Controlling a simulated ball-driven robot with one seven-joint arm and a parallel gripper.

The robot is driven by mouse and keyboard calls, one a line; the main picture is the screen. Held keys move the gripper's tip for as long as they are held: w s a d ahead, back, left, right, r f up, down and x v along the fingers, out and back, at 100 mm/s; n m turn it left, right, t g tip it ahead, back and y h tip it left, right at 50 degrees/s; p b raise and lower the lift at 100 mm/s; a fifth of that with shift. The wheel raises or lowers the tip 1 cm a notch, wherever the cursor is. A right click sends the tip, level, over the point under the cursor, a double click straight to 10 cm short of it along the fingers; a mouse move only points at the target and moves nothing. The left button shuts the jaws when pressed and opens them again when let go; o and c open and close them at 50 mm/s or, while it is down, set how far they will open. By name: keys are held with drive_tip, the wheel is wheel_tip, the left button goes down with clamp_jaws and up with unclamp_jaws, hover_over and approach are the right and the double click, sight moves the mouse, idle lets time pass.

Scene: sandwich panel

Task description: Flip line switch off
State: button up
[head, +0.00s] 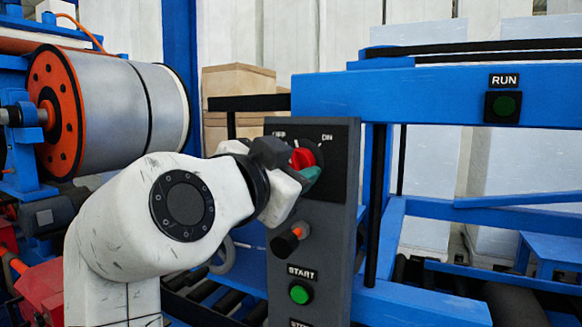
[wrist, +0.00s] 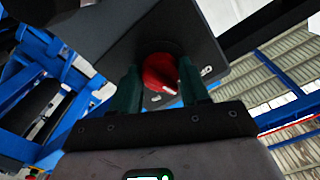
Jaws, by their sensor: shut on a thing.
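The line switch is a red rotary knob (head: 303,158) near the top of a dark grey control panel (head: 340,220). White lettering, partly covered at the left and reading ON at the right, stands above it. My gripper (head: 308,178) reaches the knob from the left and front. In the wrist view the red knob (wrist: 160,74) sits between the two green fingertips of my gripper (wrist: 160,85), which are shut on it. A white mark shows on the knob's lower right there. The left part of the switch face is hidden behind my gripper in the head view.
Below the switch are an orange-tipped black knob (head: 289,240) and a green START button (head: 300,293). A RUN light (head: 503,106) is on the blue frame (head: 440,92) at right. A large metal roll (head: 125,105) stands at left, cardboard boxes (head: 238,80) behind.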

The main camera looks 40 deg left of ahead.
drive_tip(key=shift+c, duration=1)
drive_tip(key=n+p, duration=0.2)
drive_tip(key=n, duration=0.1)
drive_tip(key=shift+n+p, duration=0.45)
drive_tip(key=shift+n, duration=0.95)
drive_tip(key=o, duration=1.1)
drive_tip(key=shift+c, duration=0.2)
